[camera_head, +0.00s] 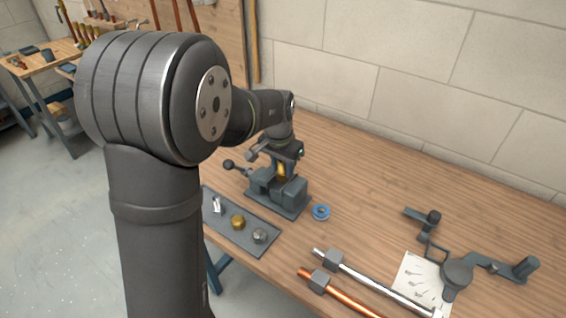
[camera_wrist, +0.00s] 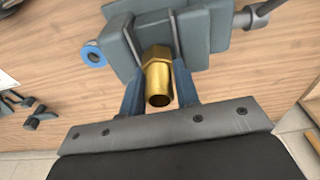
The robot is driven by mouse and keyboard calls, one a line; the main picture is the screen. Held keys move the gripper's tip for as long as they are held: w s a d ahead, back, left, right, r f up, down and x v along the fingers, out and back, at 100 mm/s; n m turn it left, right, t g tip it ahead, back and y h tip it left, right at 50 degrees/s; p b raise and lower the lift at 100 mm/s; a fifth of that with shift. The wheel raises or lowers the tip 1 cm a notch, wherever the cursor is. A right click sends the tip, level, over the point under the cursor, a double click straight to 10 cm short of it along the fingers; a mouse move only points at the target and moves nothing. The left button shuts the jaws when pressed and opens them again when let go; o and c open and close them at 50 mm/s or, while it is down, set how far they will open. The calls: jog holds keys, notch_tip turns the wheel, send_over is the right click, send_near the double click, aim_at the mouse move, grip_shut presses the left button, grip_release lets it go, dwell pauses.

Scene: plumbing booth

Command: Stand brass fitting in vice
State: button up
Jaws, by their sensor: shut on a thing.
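The brass fitting (camera_wrist: 158,82) is held between the two blue-grey fingers of my gripper (camera_wrist: 158,70) in the wrist view. Its hollow round end faces the camera. Its far end is at the gap between the grey vice's jaws (camera_wrist: 122,45); I cannot tell how deep it sits or whether it touches them. In the head view the vice (camera_head: 290,196) stands on the bench, with my gripper (camera_head: 283,161) pointing down just above it. A bit of the brass fitting (camera_head: 282,171) shows there, seemingly upright.
A grey tray (camera_head: 224,229) in front of the vice holds a chrome part, a brass piece (camera_head: 238,222) and a silvery nut (camera_head: 260,235). A blue ring (camera_head: 320,212) lies right of the vice. Pipes (camera_head: 372,284), paper and a dark bending tool (camera_head: 457,273) lie farther right.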

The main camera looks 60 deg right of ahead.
jog(key=shift+s+a+f, duration=0.1)
jog(key=shift+a+f, duration=0.05)
jog(key=shift+f, duration=0.55)
jog(key=shift+a+f, duration=0.15)
jog(key=shift+f, duration=0.5)
jog(key=o, duration=1)
jog(key=shift+o, duration=0.3)
jog(key=shift+d+r, duration=0.2)
jog(key=shift+r, duration=0.45)
jog(key=o, duration=0.4)
jog(key=shift+r, duration=1.9)
